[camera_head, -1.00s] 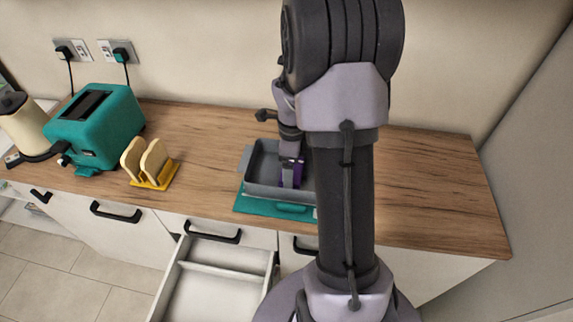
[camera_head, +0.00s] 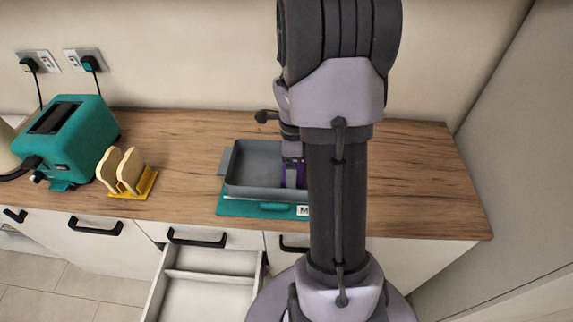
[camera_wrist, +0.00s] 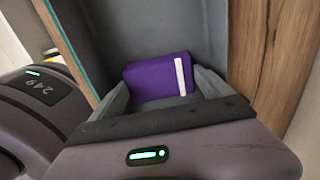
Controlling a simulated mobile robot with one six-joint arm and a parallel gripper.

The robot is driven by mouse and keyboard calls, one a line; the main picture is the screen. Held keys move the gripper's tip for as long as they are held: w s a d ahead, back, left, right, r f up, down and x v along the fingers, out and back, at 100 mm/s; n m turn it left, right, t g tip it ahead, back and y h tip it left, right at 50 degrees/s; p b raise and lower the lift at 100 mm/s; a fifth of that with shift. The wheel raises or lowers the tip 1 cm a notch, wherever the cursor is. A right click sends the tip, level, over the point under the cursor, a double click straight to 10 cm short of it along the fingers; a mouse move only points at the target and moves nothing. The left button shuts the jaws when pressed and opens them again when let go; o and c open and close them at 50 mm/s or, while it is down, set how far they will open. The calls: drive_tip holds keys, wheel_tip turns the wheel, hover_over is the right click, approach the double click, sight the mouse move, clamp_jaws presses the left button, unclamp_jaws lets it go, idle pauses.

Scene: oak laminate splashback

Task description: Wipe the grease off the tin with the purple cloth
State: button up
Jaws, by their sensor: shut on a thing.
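The tin (camera_head: 245,182) is a grey rectangular tray with low walls, standing on a teal mat or board (camera_head: 236,208) on the counter. The purple cloth (camera_wrist: 155,80) is a folded block with a white stripe, held between my fingers inside the tin. My gripper (camera_head: 292,180) is shut on the cloth, in the right part of the tin as the head camera sees it. The wrist view shows my gripper (camera_wrist: 160,92) over the tin's grey floor (camera_wrist: 150,30). I cannot make out any grease. My arm hides the tin's right end.
A teal toaster (camera_head: 68,140) and a yellow rack with toast slices (camera_head: 132,192) stand to the left on the wooden counter (camera_head: 410,190). An open, empty-looking drawer (camera_head: 205,290) sticks out below. The counter right of my arm is clear.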

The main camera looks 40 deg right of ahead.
drive_tip(key=shift+s+d, duration=1.25)
drive_tip(key=shift+s, duration=0.3)
drive_tip(key=shift+w+a+b, duration=0.45)
drive_tip(key=shift+w+a, duration=0.85)
drive_tip(key=shift+w, duration=0.25)
drive_tip(key=shift+w+a, duration=0.65)
drive_tip(key=shift+w, duration=0.15)
drive_tip(key=shift+w+a+b, duration=0.3)
drive_tip(key=shift+w+a, duration=0.3)
drive_tip(key=shift+w, duration=0.1)
wheel_tip(320, 180, up, 10)
drive_tip(key=p, duration=0.7)
